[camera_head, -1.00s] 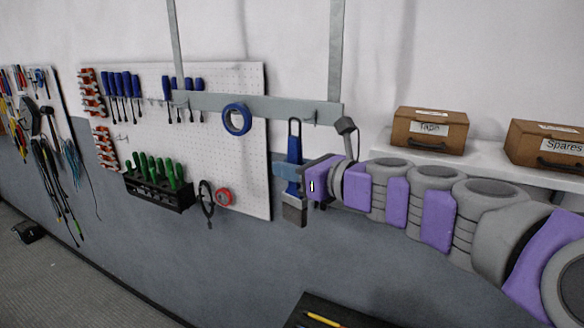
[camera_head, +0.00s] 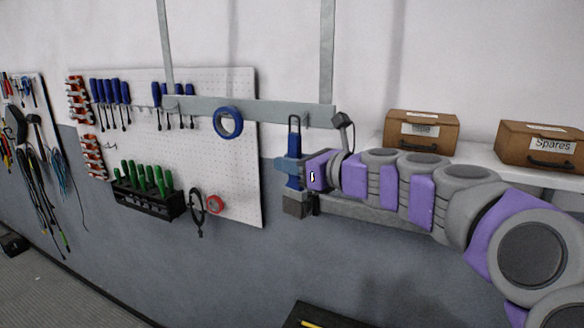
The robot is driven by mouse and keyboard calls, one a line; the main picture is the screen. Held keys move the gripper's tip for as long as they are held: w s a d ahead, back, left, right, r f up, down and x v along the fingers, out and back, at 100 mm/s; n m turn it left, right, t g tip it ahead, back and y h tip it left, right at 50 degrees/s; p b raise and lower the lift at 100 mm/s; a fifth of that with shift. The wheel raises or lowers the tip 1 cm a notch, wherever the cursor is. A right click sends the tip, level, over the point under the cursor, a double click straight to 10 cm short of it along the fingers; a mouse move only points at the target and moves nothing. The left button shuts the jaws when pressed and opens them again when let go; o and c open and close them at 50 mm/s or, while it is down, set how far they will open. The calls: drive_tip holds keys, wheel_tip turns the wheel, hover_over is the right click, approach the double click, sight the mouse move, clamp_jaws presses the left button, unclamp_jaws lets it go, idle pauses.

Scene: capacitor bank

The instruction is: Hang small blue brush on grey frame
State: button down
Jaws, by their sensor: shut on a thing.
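The small blue brush (camera_head: 294,175) is upright, with its handle loop at the top and its grey bristles (camera_head: 296,206) at the bottom. My gripper (camera_head: 290,168) is shut on its blue handle. The grey frame (camera_head: 265,110) is a flat horizontal bar hung from two vertical straps, in front of the white wall. The brush's loop is at the bar's right end, close to a small hook (camera_head: 307,119). I cannot tell whether the loop is around the hook. A blue tape roll (camera_head: 228,122) hangs on the bar's middle.
A white pegboard (camera_head: 240,180) with blue screwdrivers, green-handled tools in a black rack (camera_head: 150,199) and a red tape roll (camera_head: 215,204) is behind to the left. Brown boxes (camera_head: 421,132) (camera_head: 540,146) stand on a shelf at right.

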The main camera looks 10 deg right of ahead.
drive_tip(key=shift+w+a+f, duration=0.2)
drive_tip(key=shift+w+a, duration=0.2)
drive_tip(key=shift+w, duration=0.05)
drive_tip(key=shift+w+b, duration=0.4)
drive_tip(key=w+d, duration=0.1)
drive_tip(key=w+d+f+p, duration=0.1)
drive_tip(key=shift+w+d, duration=0.25)
drive_tip(key=shift+d, duration=0.05)
drive_tip(key=shift+d, duration=0.4)
drive_tip(key=c, duration=0.9)
unclamp_jaws()
drive_tip(key=shift+a, duration=0.2)
